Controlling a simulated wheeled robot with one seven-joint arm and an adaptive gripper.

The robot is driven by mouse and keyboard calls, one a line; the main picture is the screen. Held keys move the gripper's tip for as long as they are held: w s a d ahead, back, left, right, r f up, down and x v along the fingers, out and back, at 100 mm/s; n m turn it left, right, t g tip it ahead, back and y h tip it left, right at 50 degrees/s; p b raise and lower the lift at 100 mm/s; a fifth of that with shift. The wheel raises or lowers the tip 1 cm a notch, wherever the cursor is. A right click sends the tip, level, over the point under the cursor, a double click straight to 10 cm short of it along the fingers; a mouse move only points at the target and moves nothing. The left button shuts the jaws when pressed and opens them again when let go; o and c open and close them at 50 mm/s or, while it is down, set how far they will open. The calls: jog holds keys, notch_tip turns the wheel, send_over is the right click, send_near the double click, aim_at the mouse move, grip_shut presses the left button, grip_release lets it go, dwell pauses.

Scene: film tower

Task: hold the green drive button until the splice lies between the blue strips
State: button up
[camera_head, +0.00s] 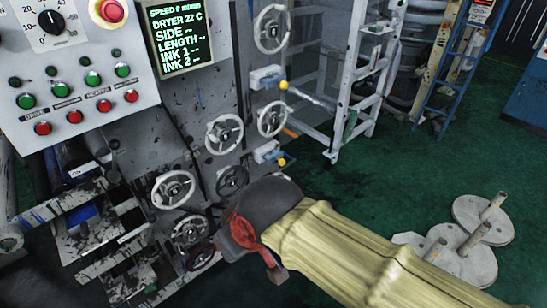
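The green drive button (26,101) is at the left end of a row of green buttons on the pale control panel (100,58), above the label DRIVE. A red button (42,128) sits below it. My gripper (240,236), dark grey with red parts, is at lower centre, well right of and below the buttons, touching none of them. Its fingers are not clear enough to tell open from shut. Blue patches (84,214) show in the dark machinery at lower left; I cannot tell whether they are the blue strips. I cannot make out a splice.
A dark screen (180,38) shows green text, with speed apparently 0. A red emergency knob (108,12) and a dial (52,21) top the panel. Several handwheels (224,134) stick out near my gripper. White discs with posts (482,220) stand on the green floor, right.

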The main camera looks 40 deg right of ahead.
grip_shut()
dwell(1.2)
